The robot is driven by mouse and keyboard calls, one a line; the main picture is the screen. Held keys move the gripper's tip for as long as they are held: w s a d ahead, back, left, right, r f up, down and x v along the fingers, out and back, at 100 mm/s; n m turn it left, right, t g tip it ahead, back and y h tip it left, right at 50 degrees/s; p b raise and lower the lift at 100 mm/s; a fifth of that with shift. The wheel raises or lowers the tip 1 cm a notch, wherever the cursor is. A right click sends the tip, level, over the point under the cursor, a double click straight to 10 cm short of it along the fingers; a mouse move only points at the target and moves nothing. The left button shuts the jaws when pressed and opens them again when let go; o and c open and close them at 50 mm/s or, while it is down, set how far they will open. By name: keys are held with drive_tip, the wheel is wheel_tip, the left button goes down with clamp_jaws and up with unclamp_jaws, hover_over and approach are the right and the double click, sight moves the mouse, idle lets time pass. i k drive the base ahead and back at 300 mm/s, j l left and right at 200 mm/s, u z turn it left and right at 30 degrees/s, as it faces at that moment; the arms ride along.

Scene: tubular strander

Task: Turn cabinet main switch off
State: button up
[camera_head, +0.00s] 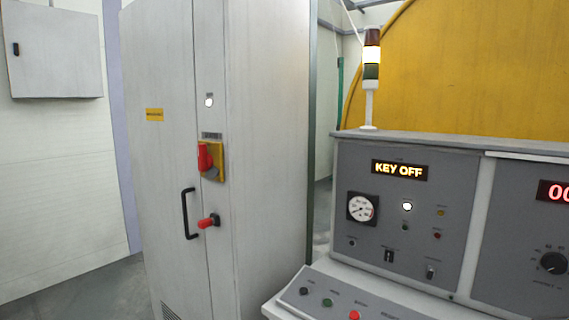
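The tall grey cabinet (265,150) stands left of centre. Its main switch (205,157) has a red handle on a yellow plate, and the handle looks roughly upright. A small label sits above the switch, and a white lamp (209,101) above that looks lit. A red knob-like part (207,222) sticks out below the switch, beside the black door handle (188,214). My gripper is not in view.
A grey control desk (420,220) stands at right, close to the cabinet, with a lit "KEY OFF" display (399,170), a gauge and several buttons. A signal tower (371,70) stands on it. A wall box (52,50) hangs at left. Some floor shows at lower left.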

sight(205, 161)
drive_tip(key=u, duration=0.85)
